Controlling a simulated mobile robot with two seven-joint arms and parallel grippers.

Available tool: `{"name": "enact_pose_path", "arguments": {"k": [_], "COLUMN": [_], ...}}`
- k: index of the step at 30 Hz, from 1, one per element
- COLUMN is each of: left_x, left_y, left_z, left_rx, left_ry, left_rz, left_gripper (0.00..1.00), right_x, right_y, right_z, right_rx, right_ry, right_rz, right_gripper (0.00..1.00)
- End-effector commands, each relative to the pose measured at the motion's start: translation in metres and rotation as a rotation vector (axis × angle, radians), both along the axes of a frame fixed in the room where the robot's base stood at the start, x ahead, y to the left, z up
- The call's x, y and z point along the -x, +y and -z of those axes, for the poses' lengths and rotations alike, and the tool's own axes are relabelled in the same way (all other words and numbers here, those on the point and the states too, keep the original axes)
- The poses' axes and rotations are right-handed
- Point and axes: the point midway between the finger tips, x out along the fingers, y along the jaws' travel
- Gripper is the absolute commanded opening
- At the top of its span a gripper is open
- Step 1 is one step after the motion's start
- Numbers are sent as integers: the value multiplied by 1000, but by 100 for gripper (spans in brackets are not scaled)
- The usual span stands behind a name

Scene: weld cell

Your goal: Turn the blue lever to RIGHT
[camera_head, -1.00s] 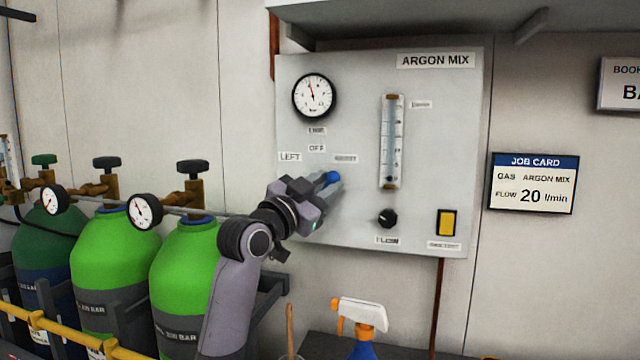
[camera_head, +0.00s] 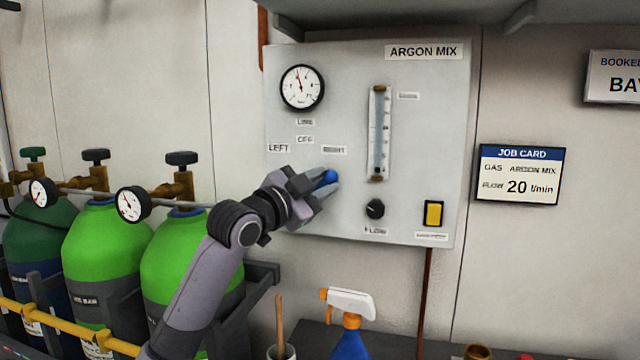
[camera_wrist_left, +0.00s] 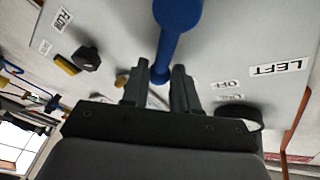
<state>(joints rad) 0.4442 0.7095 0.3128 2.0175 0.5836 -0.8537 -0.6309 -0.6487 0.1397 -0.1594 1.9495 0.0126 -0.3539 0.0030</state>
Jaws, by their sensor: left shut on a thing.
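The blue lever (camera_head: 328,178) is on the grey gas panel (camera_head: 425,120), mostly hidden in the head view by my left gripper (camera_head: 318,188). Its blue end shows just below the RIGHT label (camera_head: 334,150). The LEFT label (camera_head: 279,148) and OFF label (camera_head: 305,139) are left of and above it. In the left wrist view the lever's shaft (camera_wrist_left: 172,45) passes between the two fingers of my left gripper (camera_wrist_left: 160,88), which is shut on it. The lever's pivot is hidden in the head view. My right gripper is not in view.
A black flow knob (camera_head: 375,209), a yellow switch (camera_head: 433,214) and a flow tube (camera_head: 379,135) are right of the gripper. Green gas cylinders (camera_head: 105,250) stand to the left. A spray bottle (camera_head: 350,305) stands below the panel.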

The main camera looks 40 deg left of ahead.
Motion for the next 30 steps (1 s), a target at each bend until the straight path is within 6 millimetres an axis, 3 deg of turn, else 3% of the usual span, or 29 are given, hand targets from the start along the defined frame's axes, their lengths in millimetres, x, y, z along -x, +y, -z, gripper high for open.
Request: {"name": "enact_pose_path", "arguments": {"k": [2,3,4,16,30], "left_x": [0,-1,-1,7,65], "left_y": [-1,-1,-1,-1,-6], "left_z": [2,2,2,3,12], "left_rx": [-3,-3,-3,-2,-4], "left_ry": [5,5,5,2,4], "left_rz": [1,1,1,0,0], "left_gripper": [0,35,42,42,42], "right_x": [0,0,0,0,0], "right_y": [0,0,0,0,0], "right_z": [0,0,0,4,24], "right_rx": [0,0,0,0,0], "right_ry": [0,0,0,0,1], "right_rz": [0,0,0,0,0], "right_gripper": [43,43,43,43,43]}}
